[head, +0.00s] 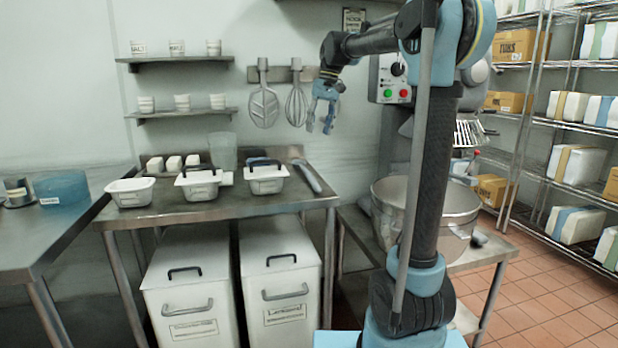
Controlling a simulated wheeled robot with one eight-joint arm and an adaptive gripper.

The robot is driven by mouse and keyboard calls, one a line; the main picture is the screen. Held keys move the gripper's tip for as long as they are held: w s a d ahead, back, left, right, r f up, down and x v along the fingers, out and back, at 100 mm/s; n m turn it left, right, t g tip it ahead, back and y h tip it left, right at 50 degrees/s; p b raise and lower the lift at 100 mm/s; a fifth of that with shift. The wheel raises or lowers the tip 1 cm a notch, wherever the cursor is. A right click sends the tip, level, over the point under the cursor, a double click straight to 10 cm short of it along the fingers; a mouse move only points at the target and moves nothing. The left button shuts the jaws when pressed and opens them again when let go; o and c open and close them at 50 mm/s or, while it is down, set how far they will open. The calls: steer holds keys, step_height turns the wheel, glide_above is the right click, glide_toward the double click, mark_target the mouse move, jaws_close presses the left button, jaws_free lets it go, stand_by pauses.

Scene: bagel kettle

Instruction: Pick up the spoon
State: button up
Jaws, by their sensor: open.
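My gripper (320,128) hangs in the air in front of the wall, fingers pointing down, open and empty. It is above and to the right of the steel table (232,207). A long grey-blue utensil (308,178) lies near the right end of that table, behind and right of the white tubs. It may be the spoon, but its shape is too small to be sure. The gripper is well above it and apart from it.
Several white tubs (129,192) line the table, with a clear container (223,151) behind. A paddle (263,107) and a whisk (296,105) hang on the wall. A big mixer bowl (455,214) stands to the right, partly behind my arm.

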glide_toward(306, 173)
steer(key=f, duration=0.1)
steer(key=s+d+f, duration=0.1)
steer(key=shift+d+f, duration=0.15)
steer(key=shift+f, duration=0.25)
steer(key=shift+s+a+f, duration=0.1)
steer(key=shift+a+f, duration=0.15)
steer(key=shift+f, duration=0.75)
steer(key=shift+w+a+f, duration=0.1)
steer(key=shift+a+f, duration=0.2)
steer(key=shift+f, duration=0.7)
steer(key=shift+s+a+f, duration=0.1)
steer(key=shift+a+f, duration=0.15)
steer(key=shift+f, duration=0.75)
jaws_close()
